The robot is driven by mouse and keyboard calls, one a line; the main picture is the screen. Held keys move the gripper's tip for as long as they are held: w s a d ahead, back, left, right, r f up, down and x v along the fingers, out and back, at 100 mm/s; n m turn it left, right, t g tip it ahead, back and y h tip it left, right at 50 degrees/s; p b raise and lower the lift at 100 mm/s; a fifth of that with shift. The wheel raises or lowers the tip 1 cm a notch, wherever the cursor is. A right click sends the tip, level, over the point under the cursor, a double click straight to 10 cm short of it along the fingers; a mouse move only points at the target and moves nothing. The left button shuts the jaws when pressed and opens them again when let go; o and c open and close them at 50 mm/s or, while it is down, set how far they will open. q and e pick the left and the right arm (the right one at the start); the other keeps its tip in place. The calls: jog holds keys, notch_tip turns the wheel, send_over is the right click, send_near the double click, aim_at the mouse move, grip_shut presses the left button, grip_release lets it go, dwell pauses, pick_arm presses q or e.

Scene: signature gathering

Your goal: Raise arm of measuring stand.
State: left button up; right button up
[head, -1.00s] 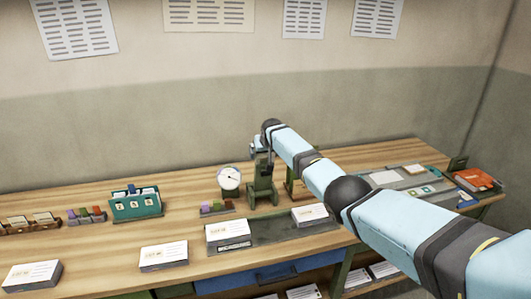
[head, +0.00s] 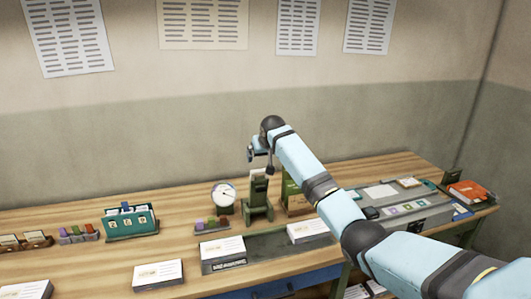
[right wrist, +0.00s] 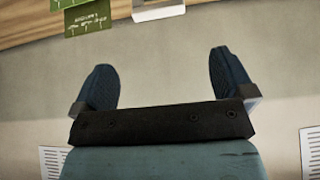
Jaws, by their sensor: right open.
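A green upright stand (head: 257,198), which looks like the measuring stand, is on the wooden table near the wall in the head view. A round white dial (head: 223,194) is just left of it. I cannot clearly tell the stand's arm or its height. My right gripper (head: 259,157) is above the green stand, apart from it. In the right wrist view its two dark fingers (right wrist: 164,84) are spread wide with nothing between them, against the wall. My left gripper is not in view.
A green card box (head: 131,223), small coloured blocks (head: 212,223) and white card stacks (head: 158,273) are on the table (head: 180,205). A dark tray (head: 268,246) lies in front of the stand. My right arm spans the table's right side. Papers hang on the wall.

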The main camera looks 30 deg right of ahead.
jog(key=v, duration=0.2)
jog(key=shift+s+r, duration=0.15)
jog(key=shift+r, duration=0.1)
dwell(0.3)
jog(key=s+a+f+n+t+y, duration=0.1)
jog(key=s+a+f, duration=0.5)
jog(key=f, duration=0.4)
jog(key=s+a+f+n, duration=0.2)
jog(key=s+a+f, duration=0.2)
jog(key=s+f, duration=0.5)
jog(key=s+a+f+n+t+y, duration=0.1)
jog(key=s+a+f, duration=0.45)
jog(key=f, duration=0.55)
jog(key=s+a+f+y, duration=0.1)
jog(key=s+a, duration=0.2)
jog(key=s, duration=0.7)
jog(key=s+a+n+t+y, duration=0.1)
jog(key=s+a, duration=0.2)
jog(key=s, duration=0.7)
jog(key=s+a+f+t, duration=0.1)
jog(key=s+a, duration=0.1)
jog(key=s, duration=0.8)
jog(key=shift+a+f+n+y+p, duration=0.3)
jog(key=shift+a+f+y+p, duration=0.05)
jog(key=shift+a+y, duration=0.05)
